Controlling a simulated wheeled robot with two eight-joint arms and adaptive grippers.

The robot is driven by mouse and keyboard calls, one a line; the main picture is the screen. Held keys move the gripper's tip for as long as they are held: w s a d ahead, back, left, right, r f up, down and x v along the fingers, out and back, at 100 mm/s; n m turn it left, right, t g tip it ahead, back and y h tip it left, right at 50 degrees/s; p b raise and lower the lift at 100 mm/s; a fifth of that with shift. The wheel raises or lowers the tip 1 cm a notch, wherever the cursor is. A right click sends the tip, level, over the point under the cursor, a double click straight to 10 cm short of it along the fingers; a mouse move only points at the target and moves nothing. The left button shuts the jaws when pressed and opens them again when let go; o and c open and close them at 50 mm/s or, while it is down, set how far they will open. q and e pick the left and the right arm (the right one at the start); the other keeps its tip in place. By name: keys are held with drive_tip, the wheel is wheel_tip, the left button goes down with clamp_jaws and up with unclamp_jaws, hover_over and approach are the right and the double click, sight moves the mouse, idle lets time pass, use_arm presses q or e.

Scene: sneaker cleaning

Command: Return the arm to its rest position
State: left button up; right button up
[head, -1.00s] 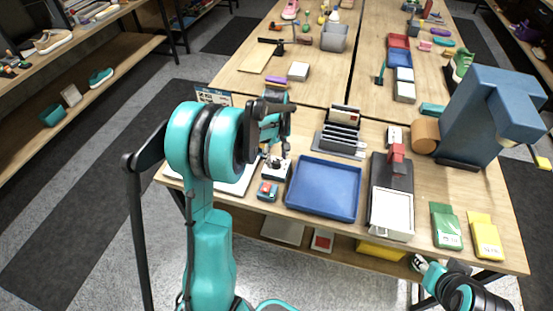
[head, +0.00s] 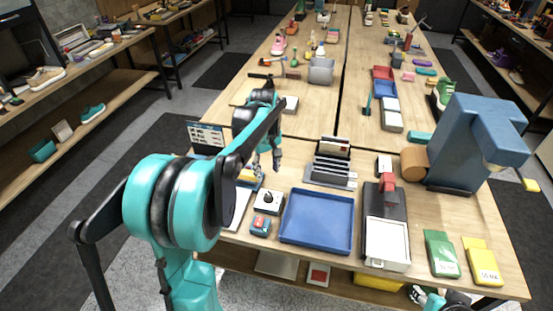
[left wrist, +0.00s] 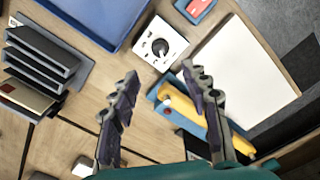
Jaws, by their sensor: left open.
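My left arm reaches over the left side of the near table. Its gripper (head: 272,162) hangs above bare wood, behind a white box with a black dial (head: 268,202). In the left wrist view the two dark fingers (left wrist: 160,72) are spread, with nothing between them. A yellow piece on a blue base (left wrist: 193,107) lies below, partly covered by the right-hand finger. The dial box (left wrist: 160,45) shows just beyond the fingertips. My right gripper (head: 424,296) is cut by the bottom edge of the head view, and its fingers are unclear.
A blue tray (head: 317,220) lies right of the dial box, with a dark slotted rack (head: 330,172) behind it. A white sheet (left wrist: 240,70) lies on the left.

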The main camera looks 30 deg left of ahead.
use_arm(q)
drive_tip(key=s+d+r+m+t, duration=0.35)
drive_tip(key=s+d+m, duration=0.25)
drive_tip(key=s+d, duration=0.3)
drive_tip(key=s+d+f+m+t, duration=0.2)
drive_tip(key=s+d+m, duration=0.4)
drive_tip(key=s, duration=0.3)
drive_tip(key=shift+s+d+f+m+t, duration=0.3)
drive_tip(key=shift+s+f+m+t, duration=0.1)
drive_tip(key=shift+t, duration=0.35)
